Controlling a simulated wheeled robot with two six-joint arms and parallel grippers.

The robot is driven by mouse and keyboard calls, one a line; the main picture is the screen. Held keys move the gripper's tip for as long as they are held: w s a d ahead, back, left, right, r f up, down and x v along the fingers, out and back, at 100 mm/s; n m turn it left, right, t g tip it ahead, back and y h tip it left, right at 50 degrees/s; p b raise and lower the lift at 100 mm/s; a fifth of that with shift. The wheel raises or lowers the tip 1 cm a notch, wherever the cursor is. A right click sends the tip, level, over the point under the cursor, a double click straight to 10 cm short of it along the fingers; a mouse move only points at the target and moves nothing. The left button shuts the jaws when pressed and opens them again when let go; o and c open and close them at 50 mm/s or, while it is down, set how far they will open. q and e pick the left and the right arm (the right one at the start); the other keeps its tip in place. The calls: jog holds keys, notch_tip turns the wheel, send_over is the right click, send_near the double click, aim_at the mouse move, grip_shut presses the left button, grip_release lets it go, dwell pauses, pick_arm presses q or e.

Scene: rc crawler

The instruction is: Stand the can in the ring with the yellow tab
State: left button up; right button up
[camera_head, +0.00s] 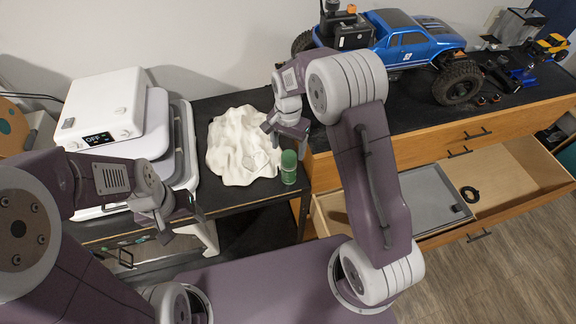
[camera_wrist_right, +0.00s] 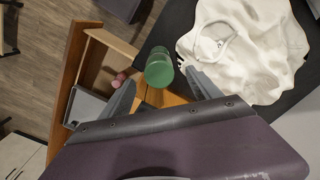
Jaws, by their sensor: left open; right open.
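The green can (camera_head: 289,167) stands upright near the right edge of the black table, beside a crumpled white cloth (camera_head: 232,150). It also shows in the right wrist view (camera_wrist_right: 158,68), beyond and between the finger tips. My right gripper (camera_head: 290,134) is open and empty, just above and behind the can in the head view, apart from it as far as I can tell. My left gripper (camera_head: 178,222) is open and empty in front of the white machine. A pale ring-like outline (camera_wrist_right: 222,42) shows on the cloth. I cannot make out a yellow tab.
A white machine (camera_head: 104,108) with a display stands at the left. A blue crawler (camera_head: 405,40) stands on the bench.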

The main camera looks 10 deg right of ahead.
aim_at(289, 155)
notch_tip(289, 155, down, 5)
jog(key=shift+d+p, duration=0.15)
jog(key=shift+p, duration=1.1)
jog(key=shift+f, duration=0.15)
grip_shut()
